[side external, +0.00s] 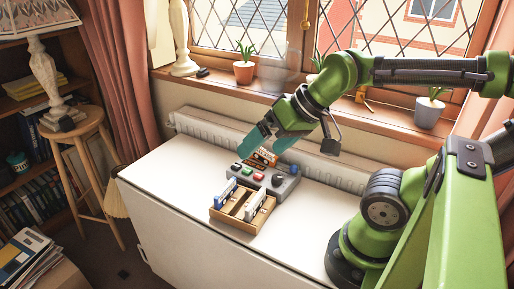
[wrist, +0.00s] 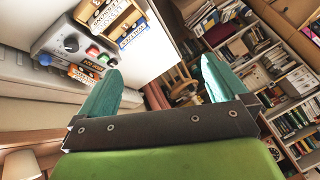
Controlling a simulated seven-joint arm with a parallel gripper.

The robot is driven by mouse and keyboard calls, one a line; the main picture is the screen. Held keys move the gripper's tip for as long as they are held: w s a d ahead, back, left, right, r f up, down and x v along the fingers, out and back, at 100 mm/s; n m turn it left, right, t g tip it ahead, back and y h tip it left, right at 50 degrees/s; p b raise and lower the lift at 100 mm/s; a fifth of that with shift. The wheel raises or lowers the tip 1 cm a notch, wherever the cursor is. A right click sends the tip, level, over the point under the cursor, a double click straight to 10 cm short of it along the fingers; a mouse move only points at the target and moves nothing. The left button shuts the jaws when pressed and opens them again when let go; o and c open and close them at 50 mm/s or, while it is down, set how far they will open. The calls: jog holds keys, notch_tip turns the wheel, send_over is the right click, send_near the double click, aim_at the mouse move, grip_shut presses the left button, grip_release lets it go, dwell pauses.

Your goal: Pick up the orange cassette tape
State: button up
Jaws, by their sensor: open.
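An orange-and-dark cassette tape (side external: 262,157) stands or leans behind the grey device, just below my gripper in the side view. In the wrist view an orange-labelled cassette (wrist: 86,76) lies beside the device, left of the left finger. My gripper (side external: 261,148) has teal fingers, spread apart with nothing held between them. In the wrist view the gripper (wrist: 161,66) is also open, and the gap between the fingers shows only background. The fingers partly overlap the cassette's surroundings in the side view, so contact cannot be told.
A grey device (side external: 285,189) with coloured buttons and a knob sits on the white table (side external: 165,165). A wooden box (side external: 238,224) holding cassettes is in front of it. A radiator (side external: 205,126) and windowsill with pots run behind. The table's left side is clear.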

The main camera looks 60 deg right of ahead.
jog(key=shift+c, duration=0.3)
jog(key=c, duration=1)
jog(key=n+g+h, duration=0.2)
jog(key=n+g, duration=0.1)
send_over(263, 149)
jog(key=s, duration=0.2)
jog(key=f, duration=1.3)
jog(key=shift+s, duration=0.2)
jog(key=shift+w+x, duration=0.2)
jog(key=shift+x, duration=2.95)
jog(key=shift+d+f, duration=0.1)
jog(key=shift+f, duration=0.05)
